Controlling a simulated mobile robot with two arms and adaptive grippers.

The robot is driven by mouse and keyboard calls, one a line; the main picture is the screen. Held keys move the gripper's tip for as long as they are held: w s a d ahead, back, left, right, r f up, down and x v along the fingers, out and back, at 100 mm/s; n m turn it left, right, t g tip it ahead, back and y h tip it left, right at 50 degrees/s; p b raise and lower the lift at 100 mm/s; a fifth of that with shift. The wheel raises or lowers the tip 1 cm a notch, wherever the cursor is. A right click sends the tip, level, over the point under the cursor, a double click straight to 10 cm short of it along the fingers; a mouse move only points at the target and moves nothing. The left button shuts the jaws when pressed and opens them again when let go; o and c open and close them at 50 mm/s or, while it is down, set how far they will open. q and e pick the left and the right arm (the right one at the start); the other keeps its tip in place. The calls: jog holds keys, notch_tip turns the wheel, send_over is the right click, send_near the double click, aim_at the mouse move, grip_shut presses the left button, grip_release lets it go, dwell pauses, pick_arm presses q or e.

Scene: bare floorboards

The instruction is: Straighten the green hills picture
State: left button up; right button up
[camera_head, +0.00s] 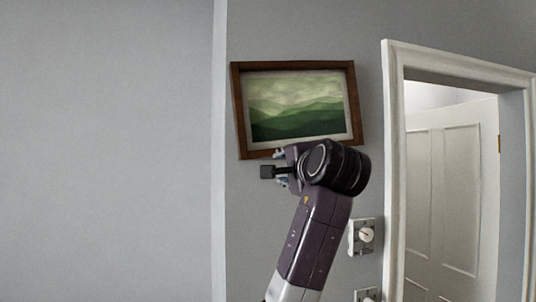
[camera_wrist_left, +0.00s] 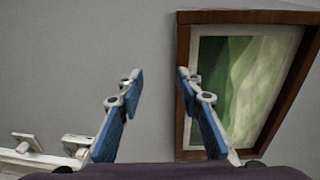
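The green hills picture (camera_head: 296,108) hangs on the grey wall in a brown wooden frame (camera_head: 236,110). It is tilted, its lower edge rising to the right. My left gripper (camera_head: 278,168) is at the frame's lower edge, left of its middle; my wrist hides the lower right part of that edge. In the left wrist view the gripper (camera_wrist_left: 160,80) is open, with nothing between its blue fingers. One finger overlaps the edge of the picture (camera_wrist_left: 240,85) there; I cannot tell whether it touches. My right gripper is in neither view.
A white door frame (camera_head: 393,180) with a panelled door (camera_head: 450,190) stands right of the picture. The wall at left is bare.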

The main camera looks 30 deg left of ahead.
aim_at(266, 153)
pick_arm(q)
jog(key=shift+y, duration=0.4)
jog(key=w+a+r+p, duration=0.1)
jog(key=a, duration=0.1)
jog(key=a+r+p, duration=0.1)
jog(key=w+a+r+p, duration=0.1)
jog(key=a+p, duration=0.1)
jog(key=shift+w+a+r, duration=0.3)
jog(key=shift+r, duration=0.1)
jog(key=shift+w+a+f+p, duration=0.15)
jog(key=shift+w+a+p, duration=0.25)
jog(key=shift+a, duration=0.1)
jog(key=shift+c, duration=0.3)
grip_shut()
